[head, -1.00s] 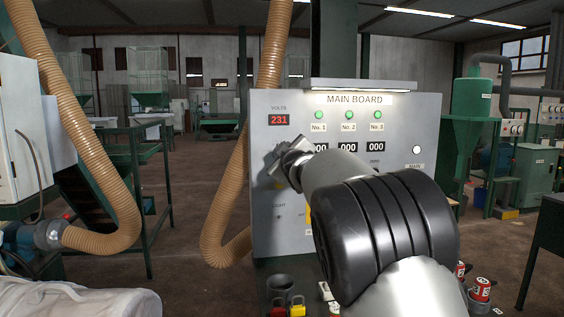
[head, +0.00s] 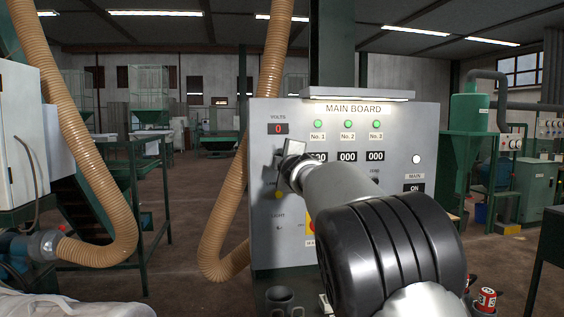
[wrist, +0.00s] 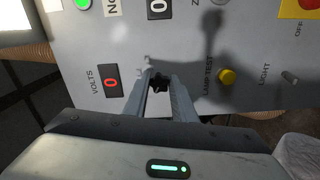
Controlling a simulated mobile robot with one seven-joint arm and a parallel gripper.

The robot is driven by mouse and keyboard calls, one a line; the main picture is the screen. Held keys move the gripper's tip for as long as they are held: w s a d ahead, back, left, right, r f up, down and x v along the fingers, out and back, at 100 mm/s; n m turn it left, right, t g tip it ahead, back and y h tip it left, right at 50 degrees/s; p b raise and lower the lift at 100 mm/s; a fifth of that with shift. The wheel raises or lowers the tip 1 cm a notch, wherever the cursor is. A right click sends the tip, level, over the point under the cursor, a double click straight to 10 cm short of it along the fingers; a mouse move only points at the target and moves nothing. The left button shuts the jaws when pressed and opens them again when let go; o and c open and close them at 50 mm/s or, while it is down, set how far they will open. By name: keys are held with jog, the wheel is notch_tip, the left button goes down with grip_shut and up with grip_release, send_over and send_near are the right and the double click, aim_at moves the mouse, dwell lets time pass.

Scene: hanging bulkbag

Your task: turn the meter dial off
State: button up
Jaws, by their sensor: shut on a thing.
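The meter dial is a small black lobed knob (wrist: 160,83) on the grey main board (head: 270,225). In the wrist view it sits between the two fingertips of my gripper (wrist: 161,78), which are shut on it. In the head view my gripper (head: 289,163) is at the board's left side, below the volts display, and the dial is hidden behind it. The volts display (head: 278,128) reads 0, and it also shows 0 in the wrist view (wrist: 111,81). The dial's markings are mostly covered or too small to read.
A yellow lamp test button (wrist: 227,76) and a light switch (wrist: 290,77) are below the dial on the board. A ribbed tan hose (head: 232,200) hangs close to the board's left edge. A dark cup (head: 280,298) stands below the board.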

dwell(0.3)
jog(key=o, duration=1)
jog(key=shift+o, duration=0.2)
